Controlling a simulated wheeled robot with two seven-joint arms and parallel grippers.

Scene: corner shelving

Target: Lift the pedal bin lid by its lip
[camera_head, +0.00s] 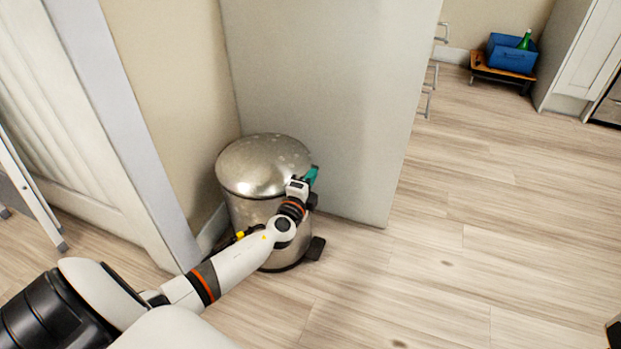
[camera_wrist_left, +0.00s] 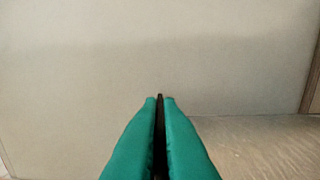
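The pedal bin (camera_head: 250,214) is a round metal bin standing on the floor in the head view. Its domed, speckled silver lid (camera_head: 262,162) looks down. A dark pedal (camera_head: 315,248) juts out at its foot. My left gripper (camera_head: 311,176), with teal fingers, is at the right edge of the lid; I cannot tell whether it touches. In the left wrist view the teal fingers (camera_wrist_left: 160,100) are close together, with only a thin dark strip between them and no object seen there. The bin is not seen in that view. My right gripper is out of view.
A tall pale panel (camera_head: 330,90) stands right behind the bin, with a beige wall (camera_head: 165,90) to its left. A stepladder (camera_head: 30,185) is at the left edge. A low stand (camera_head: 503,72) with a blue crate (camera_head: 511,55) is far back.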

